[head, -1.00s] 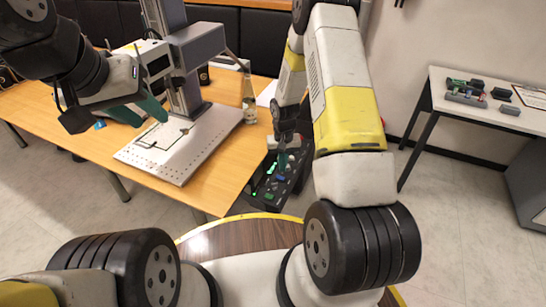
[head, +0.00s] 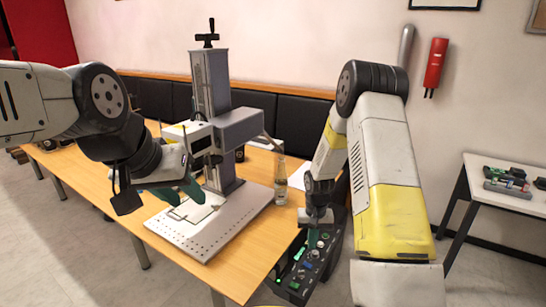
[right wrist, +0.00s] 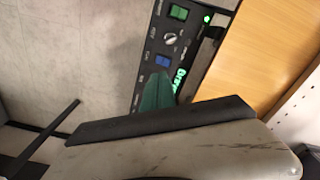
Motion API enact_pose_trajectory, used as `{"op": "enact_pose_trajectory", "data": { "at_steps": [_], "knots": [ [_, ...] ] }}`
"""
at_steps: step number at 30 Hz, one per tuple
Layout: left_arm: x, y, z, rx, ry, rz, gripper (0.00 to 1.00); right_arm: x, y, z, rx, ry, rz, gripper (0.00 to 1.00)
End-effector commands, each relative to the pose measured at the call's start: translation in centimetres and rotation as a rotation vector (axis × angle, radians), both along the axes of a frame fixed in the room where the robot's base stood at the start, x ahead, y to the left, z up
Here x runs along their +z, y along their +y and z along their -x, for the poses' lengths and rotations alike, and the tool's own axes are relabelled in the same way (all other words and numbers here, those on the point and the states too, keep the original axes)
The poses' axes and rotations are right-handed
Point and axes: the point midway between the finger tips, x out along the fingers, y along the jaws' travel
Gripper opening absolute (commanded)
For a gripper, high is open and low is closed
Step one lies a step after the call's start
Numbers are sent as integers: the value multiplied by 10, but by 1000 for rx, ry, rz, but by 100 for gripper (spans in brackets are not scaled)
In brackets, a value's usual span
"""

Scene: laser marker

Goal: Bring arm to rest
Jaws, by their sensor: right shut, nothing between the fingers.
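My left gripper (head: 186,190), with teal fingers, is over the laser marker's perforated base plate (head: 190,235) in the head view. Its fingers look apart, and a thin light piece (head: 194,211) with a dark outline lies on the plate beside them. My right gripper (head: 313,238) points down over the black control panel (head: 296,278) at the table's right edge. Its teal fingers are together and empty. The right wrist view shows these fingers (right wrist: 157,92) in front of the panel (right wrist: 150,62), near a blue button (right wrist: 163,61). I cannot tell whether they touch it.
The laser marker column (head: 210,90) rises from the wooden table (head: 235,278). A clear bottle (head: 281,180) stands by the base plate, left of my right gripper. A white side table (head: 500,185) with small parts is at the right. A red extinguisher (head: 435,65) hangs on the wall.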

Motion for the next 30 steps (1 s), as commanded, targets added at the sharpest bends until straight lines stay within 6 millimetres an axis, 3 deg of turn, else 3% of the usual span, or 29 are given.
{"op": "enact_pose_trajectory", "data": {
  "at_steps": [4, 8, 15, 18, 24, 30],
  "knots": [
    [0, 0, 0, 0, 0, 0, 36, 74, 0, 0, 0, -71, -14, 0],
    [0, 0, 0, 0, 0, 0, 36, 143, 1, 15, 6, -136, -31, 0],
    [0, 0, 0, 0, 0, 0, 36, 249, 5, 66, 27, -256, -69, 0],
    [0, 0, 0, 0, 0, 0, 36, 285, 7, 95, 39, -306, -84, 0],
    [0, 0, 0, 0, 0, 0, 36, 337, 13, 158, 71, -407, -117, 0],
    [0, 0, 0, 0, 0, 0, 36, 362, 18, 214, 103, -493, -144, 0]
  ]
}}
